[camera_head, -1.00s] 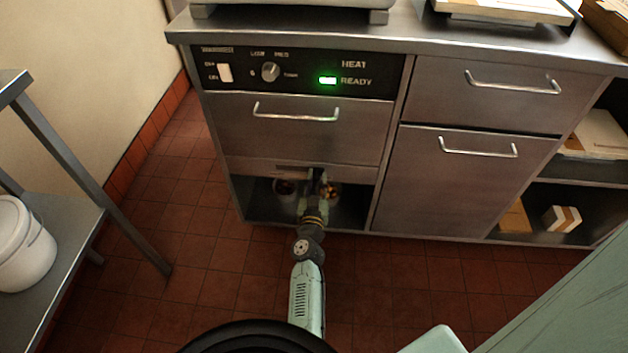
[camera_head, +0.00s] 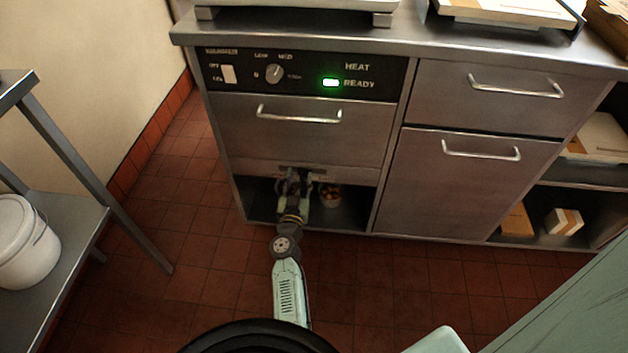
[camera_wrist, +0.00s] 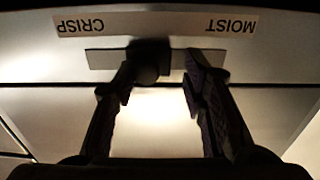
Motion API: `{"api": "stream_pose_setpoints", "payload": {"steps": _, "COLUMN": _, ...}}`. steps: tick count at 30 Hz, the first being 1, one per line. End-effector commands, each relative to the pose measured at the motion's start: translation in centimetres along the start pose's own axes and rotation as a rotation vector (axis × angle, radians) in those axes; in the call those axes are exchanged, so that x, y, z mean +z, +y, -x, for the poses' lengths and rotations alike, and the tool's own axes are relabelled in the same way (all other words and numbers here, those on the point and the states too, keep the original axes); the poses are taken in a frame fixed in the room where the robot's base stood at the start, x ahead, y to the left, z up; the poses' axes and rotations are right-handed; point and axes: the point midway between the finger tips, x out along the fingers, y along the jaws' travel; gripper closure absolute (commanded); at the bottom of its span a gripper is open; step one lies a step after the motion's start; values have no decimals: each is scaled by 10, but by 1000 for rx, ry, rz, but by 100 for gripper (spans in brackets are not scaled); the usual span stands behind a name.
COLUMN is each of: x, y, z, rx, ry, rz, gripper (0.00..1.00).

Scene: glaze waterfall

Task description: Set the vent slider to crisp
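The vent slider shows in the wrist view as a dark round knob (camera_wrist: 150,62) on a pale horizontal strip (camera_wrist: 103,60), near the strip's middle. The labels appear upside down there: CRISP (camera_wrist: 83,24) at the left, MOIST (camera_wrist: 231,26) at the right. My gripper (camera_wrist: 162,68) is open, with one dark finger on each side of the knob. The left finger is close against the knob or touching it; a gap separates the right finger from it. In the head view my gripper (camera_head: 294,180) is at the low panel under the wide drawer, hiding the slider.
The drawer handle (camera_head: 299,116) sticks out above. The control panel (camera_head: 300,75) shows a green READY light. A shelf with a white bucket (camera_head: 25,245) stands left; the tiled floor between is clear.

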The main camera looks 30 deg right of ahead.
Motion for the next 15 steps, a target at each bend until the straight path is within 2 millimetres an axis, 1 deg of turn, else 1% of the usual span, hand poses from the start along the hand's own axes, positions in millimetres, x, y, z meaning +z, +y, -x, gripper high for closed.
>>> {"api": "stream_pose_setpoints", "payload": {"steps": 1, "x": 2, "y": -13, "z": 0, "rx": -5, "ry": 2, "rz": -2, "gripper": 62}}
{"api": "stream_pose_setpoints", "payload": {"steps": 7, "x": 4, "y": -53, "z": 1, "rx": -4, "ry": -3, "rz": -2, "gripper": 62}}
{"api": "stream_pose_setpoints", "payload": {"steps": 9, "x": 1, "y": -48, "z": 19, "rx": -2, "ry": -7, "rz": 4, "gripper": 62}}
{"api": "stream_pose_setpoints", "payload": {"steps": 15, "x": 0, "y": -47, "z": 60, "rx": -2, "ry": -6, "rz": 3, "gripper": 62}}
